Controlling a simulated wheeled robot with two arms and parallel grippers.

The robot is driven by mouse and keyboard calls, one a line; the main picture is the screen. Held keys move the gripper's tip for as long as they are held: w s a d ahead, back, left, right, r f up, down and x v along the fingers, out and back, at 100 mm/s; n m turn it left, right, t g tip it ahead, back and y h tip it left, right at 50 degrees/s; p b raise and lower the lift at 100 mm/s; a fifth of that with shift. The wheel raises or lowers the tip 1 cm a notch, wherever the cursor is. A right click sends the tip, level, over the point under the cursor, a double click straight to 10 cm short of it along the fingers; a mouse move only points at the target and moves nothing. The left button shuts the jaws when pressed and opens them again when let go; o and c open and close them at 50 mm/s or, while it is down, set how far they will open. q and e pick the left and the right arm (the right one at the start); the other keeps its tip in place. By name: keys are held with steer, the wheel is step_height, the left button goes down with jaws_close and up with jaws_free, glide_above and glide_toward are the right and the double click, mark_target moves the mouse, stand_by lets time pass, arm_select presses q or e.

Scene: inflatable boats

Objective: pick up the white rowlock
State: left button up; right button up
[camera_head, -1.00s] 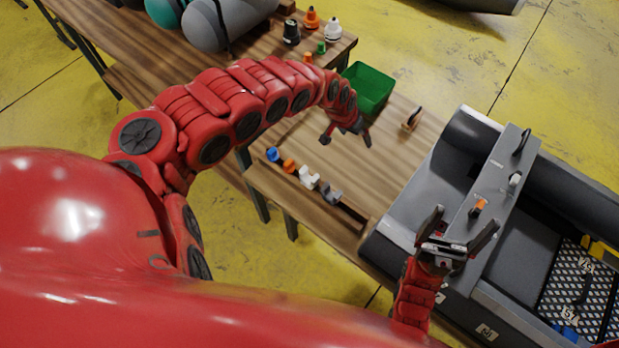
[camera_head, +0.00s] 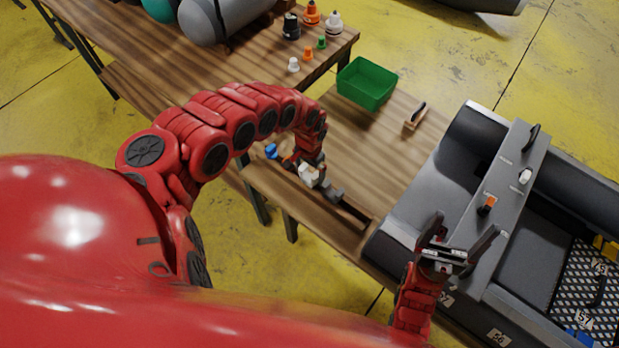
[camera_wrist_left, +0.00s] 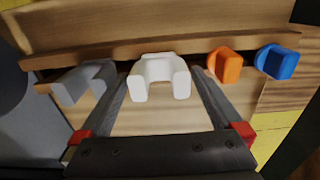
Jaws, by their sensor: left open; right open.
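My right gripper (camera_head: 455,240) is open and empty beside the grey boat.
A green bin (camera_head: 367,84) and a small wooden-handled brush-like item (camera_head: 415,116) are on the same table. The grey boat (camera_head: 520,235) with a bench seat stands to the right. Several coloured valve-like parts stand on the back table (camera_head: 262,70).

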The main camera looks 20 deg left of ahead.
arm_select(q)
steer(key=f, duration=0.4)
steer(key=shift+d+f, duration=0.1)
steer(key=shift+d, duration=0.1)
steer(key=shift+a+f, duration=0.2)
steer(key=shift+f, duration=0.3)
steer(key=c, duration=1.2)
